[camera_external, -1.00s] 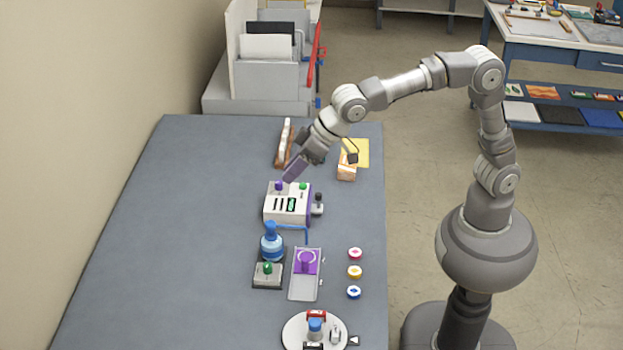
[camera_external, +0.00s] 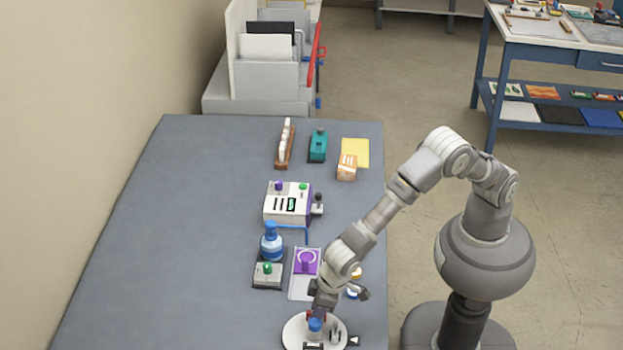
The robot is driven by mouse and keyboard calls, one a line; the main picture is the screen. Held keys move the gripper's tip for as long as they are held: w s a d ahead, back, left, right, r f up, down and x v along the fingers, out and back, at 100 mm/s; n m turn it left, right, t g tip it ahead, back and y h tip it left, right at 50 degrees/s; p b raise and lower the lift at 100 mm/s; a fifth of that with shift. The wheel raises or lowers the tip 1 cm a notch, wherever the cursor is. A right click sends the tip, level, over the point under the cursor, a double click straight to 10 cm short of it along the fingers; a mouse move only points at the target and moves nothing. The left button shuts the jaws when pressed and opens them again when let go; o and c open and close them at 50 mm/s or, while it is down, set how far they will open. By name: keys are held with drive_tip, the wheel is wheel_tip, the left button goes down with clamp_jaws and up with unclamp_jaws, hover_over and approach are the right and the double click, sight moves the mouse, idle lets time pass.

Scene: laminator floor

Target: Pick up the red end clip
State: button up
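The red end clip (camera_external: 309,314) is at the far side of the round white plate (camera_external: 294,332) at the table's front. Only a small red part of it shows beside my gripper. My gripper (camera_external: 318,311) points down right over the clip and hides most of it. I cannot tell whether the fingers are open or shut, or whether they touch the clip.
A blue-capped item (camera_external: 315,326) and a dark clip (camera_external: 313,346) are also on the plate. A purple-topped tray (camera_external: 304,262), a blue bottle (camera_external: 271,243) and a green-knobbed block (camera_external: 268,274) stand behind. The table's left half (camera_external: 150,240) is clear.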

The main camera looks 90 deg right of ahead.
clamp_jaws()
drive_tip(key=shift+r, duration=0.1)
